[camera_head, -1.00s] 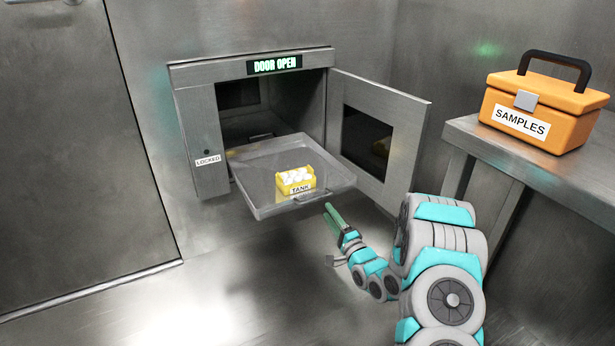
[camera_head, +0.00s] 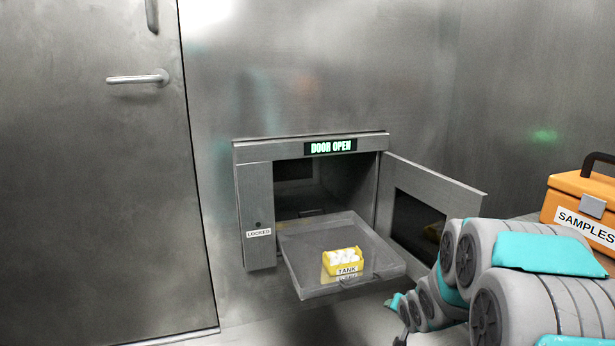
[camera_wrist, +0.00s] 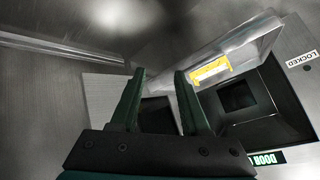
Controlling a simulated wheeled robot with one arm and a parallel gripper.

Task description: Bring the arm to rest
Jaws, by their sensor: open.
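My gripper (camera_wrist: 158,102) is open, with its two green fingers apart and nothing between them in the wrist view. In the head view my arm is folded at the lower right, and the gripper end (camera_head: 397,302) is partly hidden, low beside the tray's front right corner. The clear tray (camera_head: 302,252) is pulled out of the hatch (camera_head: 254,200) and carries a yellow rack (camera_head: 343,262) labelled TANK with white items in it. The tray (camera_wrist: 232,45) and the rack (camera_wrist: 211,70) also show in the wrist view, beyond the fingers.
The hatch door (camera_head: 432,185) stands open to the right, and its sign reads DOOR OPEN. An orange SAMPLES case (camera_head: 571,207) stands at the right edge, partly cut off. A large metal door (camera_head: 95,200) with a lever handle is at the left.

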